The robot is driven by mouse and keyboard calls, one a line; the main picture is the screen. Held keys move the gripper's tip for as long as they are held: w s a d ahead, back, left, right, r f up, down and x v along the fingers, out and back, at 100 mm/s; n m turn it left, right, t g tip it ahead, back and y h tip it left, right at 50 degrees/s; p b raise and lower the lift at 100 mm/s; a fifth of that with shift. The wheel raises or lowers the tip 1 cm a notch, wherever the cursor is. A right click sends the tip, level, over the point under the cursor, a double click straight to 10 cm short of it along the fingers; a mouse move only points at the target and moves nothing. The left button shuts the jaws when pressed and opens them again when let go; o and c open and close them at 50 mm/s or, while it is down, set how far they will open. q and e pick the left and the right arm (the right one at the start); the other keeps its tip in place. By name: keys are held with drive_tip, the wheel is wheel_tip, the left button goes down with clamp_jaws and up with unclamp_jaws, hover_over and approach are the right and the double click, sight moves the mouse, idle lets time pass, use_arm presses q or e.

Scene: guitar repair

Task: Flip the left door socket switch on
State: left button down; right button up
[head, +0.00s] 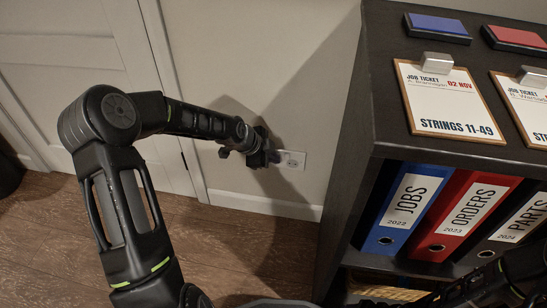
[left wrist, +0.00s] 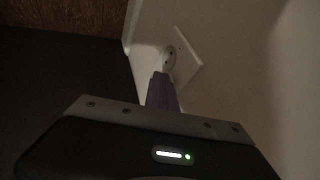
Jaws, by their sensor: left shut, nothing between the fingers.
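A white wall socket plate (head: 291,159) is on the wall beside the white door, low above the baseboard. Its right part shows in the head view; my left gripper (head: 270,157) covers its left part. In the left wrist view the plate (left wrist: 186,62) shows a round outlet and a small mark near its upper corner. My left gripper's fingers (left wrist: 162,80) are shut and empty, with the tips at or very near the plate's near edge. Contact cannot be told. The switch itself is hidden or too small to make out. Part of my right arm shows at the lower right; its fingers are not visible.
A dark shelf unit (head: 345,150) stands right of the socket, holding a blue binder (head: 405,205), a red binder (head: 465,212) and a dark one. Job ticket clipboards (head: 450,100) and ink pads lie on top.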

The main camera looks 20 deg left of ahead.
use_arm(q)
drive_tip(key=shift+r, duration=0.15)
use_arm(e)
drive_tip(key=shift+r, duration=0.1)
use_arm(q)
drive_tip(key=shift+r+p, duration=0.7)
use_arm(e)
drive_tip(key=shift+r, duration=0.6)
drive_tip(key=shift+s+f, duration=0.1)
drive_tip(key=shift+s, duration=0.05)
